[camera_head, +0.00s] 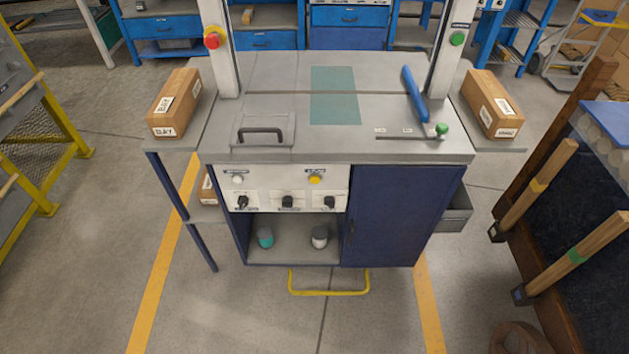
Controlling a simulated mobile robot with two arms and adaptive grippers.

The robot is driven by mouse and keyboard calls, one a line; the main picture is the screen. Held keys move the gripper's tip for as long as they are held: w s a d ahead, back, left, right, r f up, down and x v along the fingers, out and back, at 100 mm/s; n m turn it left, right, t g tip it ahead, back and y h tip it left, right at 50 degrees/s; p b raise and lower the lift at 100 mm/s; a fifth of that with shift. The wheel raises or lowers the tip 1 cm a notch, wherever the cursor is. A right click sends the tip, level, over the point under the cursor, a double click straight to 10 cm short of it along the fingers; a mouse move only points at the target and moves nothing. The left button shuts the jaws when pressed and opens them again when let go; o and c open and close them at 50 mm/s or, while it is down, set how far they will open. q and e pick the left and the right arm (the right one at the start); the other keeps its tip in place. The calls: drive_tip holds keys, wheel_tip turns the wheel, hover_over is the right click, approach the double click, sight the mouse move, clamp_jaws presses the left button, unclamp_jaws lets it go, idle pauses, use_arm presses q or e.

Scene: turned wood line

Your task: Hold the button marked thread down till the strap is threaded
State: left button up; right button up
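A grey strapping table (255,82) on a blue base stands in front of me. Its white front panel (275,180) carries a white button (237,179) and a yellow button (315,179), each with a small label too small to read. Three black knobs, one of them the middle knob (287,201), sit below them. A green button (457,39) is on the right post and a red stop button (212,40) on the left post. I cannot tell which button is marked thread. No strap is clearly visible. Neither of my grippers is in view.
Cartons stand on the left side shelf (176,104) and right side shelf (491,104). A blue lever (415,94) and a green-knobbed slider (441,129) are on the tabletop. A yellow bar (329,291) juts out low in front. The floor before the table is clear.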

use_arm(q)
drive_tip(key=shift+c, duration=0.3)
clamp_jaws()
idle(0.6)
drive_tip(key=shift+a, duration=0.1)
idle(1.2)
